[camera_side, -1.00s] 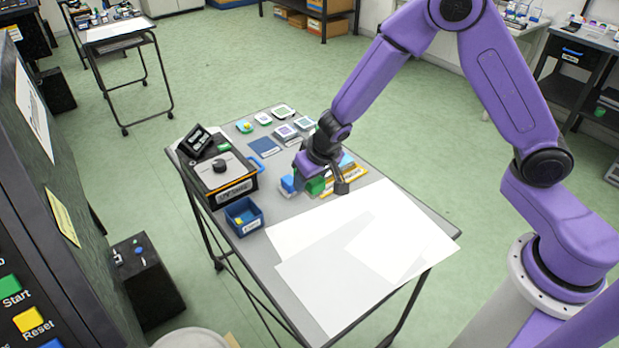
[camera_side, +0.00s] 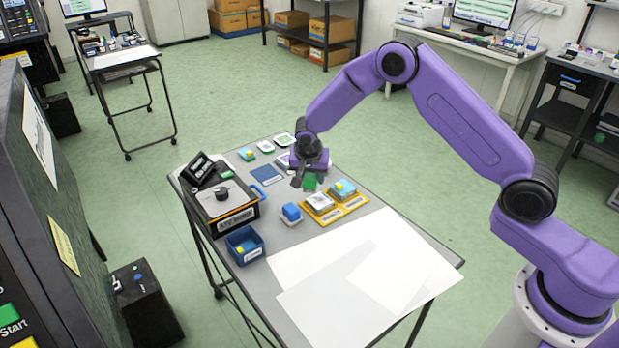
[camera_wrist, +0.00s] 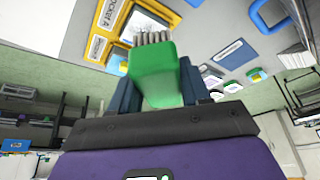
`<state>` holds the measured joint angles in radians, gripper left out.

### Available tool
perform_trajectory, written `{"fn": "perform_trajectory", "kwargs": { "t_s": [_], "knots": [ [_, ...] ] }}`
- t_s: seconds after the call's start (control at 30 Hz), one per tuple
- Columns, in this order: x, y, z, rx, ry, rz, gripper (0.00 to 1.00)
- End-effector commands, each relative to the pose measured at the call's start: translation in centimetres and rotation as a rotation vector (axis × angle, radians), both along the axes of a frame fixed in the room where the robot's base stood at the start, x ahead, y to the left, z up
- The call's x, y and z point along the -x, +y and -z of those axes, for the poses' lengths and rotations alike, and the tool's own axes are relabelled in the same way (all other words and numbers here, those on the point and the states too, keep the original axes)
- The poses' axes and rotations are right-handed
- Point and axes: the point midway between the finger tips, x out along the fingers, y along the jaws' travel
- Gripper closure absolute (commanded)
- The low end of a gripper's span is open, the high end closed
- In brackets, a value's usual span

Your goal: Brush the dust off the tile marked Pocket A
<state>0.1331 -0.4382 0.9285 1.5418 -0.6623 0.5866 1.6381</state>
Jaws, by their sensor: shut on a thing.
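My gripper (camera_side: 309,182) is shut on a green brush (camera_side: 310,183), and the wrist view shows the brush (camera_wrist: 152,75) between the two fingers, with pale grey bristles pointing away. A yellow holder with two pockets (camera_side: 349,206) lies on the table, in front of the gripper in the side view. Its front pocket has a grey-white tile (camera_side: 319,201); the rear one has a tile with blue and yellow on it (camera_side: 343,188). The wrist view shows the label "POCKET A" on the yellow holder (camera_wrist: 105,22), partly cropped. The brush appears clear of the holder. Dust cannot be made out.
A blue-and-white block (camera_side: 291,213) stands left of the holder. A blue bin (camera_side: 244,244) and a black-sided device (camera_side: 224,205) are further left. Several small tiles and a dark blue mat (camera_side: 267,175) lie at the back. White sheets (camera_side: 360,275) cover the front.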

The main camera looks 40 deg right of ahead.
Motion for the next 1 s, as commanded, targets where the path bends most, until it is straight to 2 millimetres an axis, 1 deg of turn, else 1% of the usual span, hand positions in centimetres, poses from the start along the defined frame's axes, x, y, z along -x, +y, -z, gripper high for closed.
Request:
{"fn": "perform_trajectory", "kwargs": {
  "t_s": [0.4, 0.6, 1.0],
  "knots": [
    [0.0, 0.1, 3.8, 0.001, 0.001, -0.005, 0.78],
    [0.1, 0.0, 5.2, 0.001, 0.001, -0.005, 0.78],
    [0.0, 0.1, 5.6, 0.0, 0.0, -0.004, 0.78]
  ]
}}
